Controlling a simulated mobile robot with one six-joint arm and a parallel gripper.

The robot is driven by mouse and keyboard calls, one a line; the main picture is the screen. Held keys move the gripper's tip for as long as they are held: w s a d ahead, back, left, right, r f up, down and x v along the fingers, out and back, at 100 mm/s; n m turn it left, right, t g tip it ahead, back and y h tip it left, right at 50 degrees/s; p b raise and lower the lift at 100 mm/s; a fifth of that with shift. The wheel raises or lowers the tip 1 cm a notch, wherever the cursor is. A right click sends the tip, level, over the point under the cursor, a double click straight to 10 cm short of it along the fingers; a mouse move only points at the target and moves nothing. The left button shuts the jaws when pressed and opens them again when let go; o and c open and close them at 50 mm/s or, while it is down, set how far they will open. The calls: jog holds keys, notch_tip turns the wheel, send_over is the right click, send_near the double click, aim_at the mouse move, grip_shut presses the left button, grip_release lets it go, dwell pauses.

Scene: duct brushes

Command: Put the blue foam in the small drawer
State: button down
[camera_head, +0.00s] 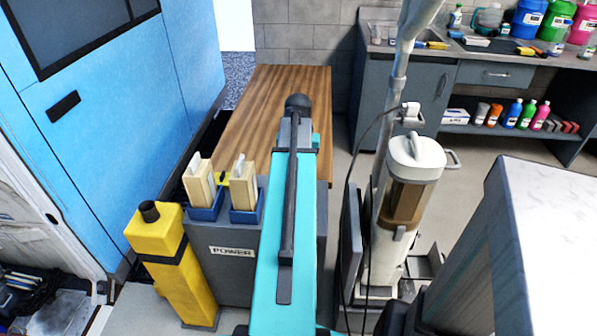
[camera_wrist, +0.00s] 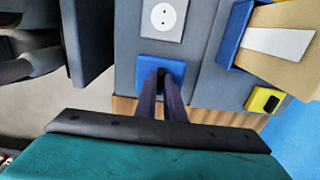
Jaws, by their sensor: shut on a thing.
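In the wrist view my gripper (camera_wrist: 160,84) reaches with two dark narrow fingers onto a blue square piece (camera_wrist: 143,67). The fingers are close together, with a small dark piece (camera_wrist: 161,75) between their tips. The blue square shows on both sides of the tips, against a grey face. I cannot tell whether it is the blue foam or a small drawer's front. In the head view my own arm hides the gripper and that spot. No blue foam or small drawer can be clearly made out there.
Two tan brushes (camera_head: 199,184) (camera_head: 244,186) stand in blue holders on a grey unit marked POWER (camera_head: 232,252). A yellow canister (camera_head: 172,262) stands left of it. A wooden top (camera_head: 265,90) lies behind. A pale machine with a brown cylinder (camera_head: 412,195) stands to the right.

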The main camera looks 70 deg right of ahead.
jog(key=shift+r+p, duration=2)
jog(key=shift+r, duration=0.55)
